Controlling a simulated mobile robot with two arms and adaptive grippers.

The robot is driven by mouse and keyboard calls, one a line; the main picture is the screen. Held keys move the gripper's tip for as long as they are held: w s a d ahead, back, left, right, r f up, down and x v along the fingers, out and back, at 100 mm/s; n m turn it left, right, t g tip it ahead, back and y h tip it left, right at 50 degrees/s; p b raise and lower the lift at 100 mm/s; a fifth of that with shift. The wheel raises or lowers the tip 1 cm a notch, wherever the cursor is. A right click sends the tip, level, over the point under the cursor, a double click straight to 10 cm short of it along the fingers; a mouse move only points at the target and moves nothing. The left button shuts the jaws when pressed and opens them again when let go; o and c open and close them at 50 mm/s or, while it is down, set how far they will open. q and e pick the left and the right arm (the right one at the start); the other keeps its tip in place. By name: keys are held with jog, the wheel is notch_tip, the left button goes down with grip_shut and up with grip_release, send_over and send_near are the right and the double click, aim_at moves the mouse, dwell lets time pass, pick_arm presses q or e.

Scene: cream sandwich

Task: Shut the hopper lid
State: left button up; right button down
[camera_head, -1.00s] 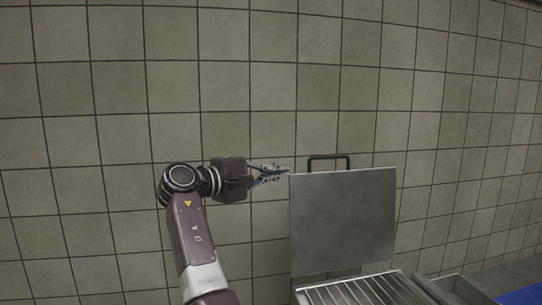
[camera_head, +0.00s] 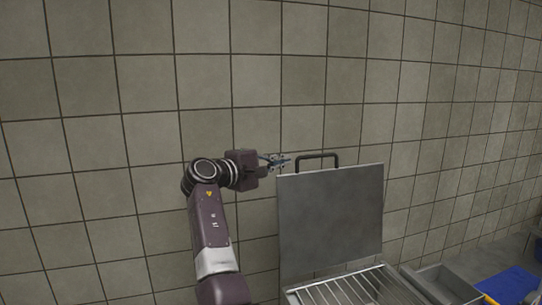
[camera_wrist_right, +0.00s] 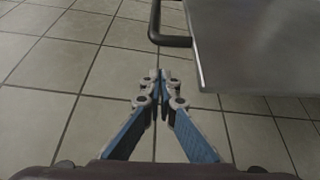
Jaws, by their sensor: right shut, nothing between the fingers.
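The hopper lid (camera_head: 332,218) is a grey metal plate that stands upright, open, at the back of the hopper. Its dark bar handle (camera_head: 317,157) sticks up from the top edge. My right gripper (camera_head: 287,161) is shut and empty, near the lid's upper left corner and left of the handle. In the right wrist view the shut fingertips (camera_wrist_right: 160,76) point at the tiled wall, with the handle (camera_wrist_right: 155,28) and lid (camera_wrist_right: 262,45) above and to the right, apart from them. My left gripper is not in view.
The hopper's metal rack (camera_head: 350,290) lies open below the lid. A grey metal tray (camera_head: 440,282) stands to its right, with a blue item (camera_head: 508,285) further right. A tiled wall (camera_head: 150,120) stands behind everything.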

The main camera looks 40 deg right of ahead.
jog(key=s, duration=0.2)
jog(key=s+p, duration=0.1)
jog(key=shift+a+r, duration=0.25)
jog(key=shift+a, duration=0.15)
jog(key=shift+s+d, duration=0.1)
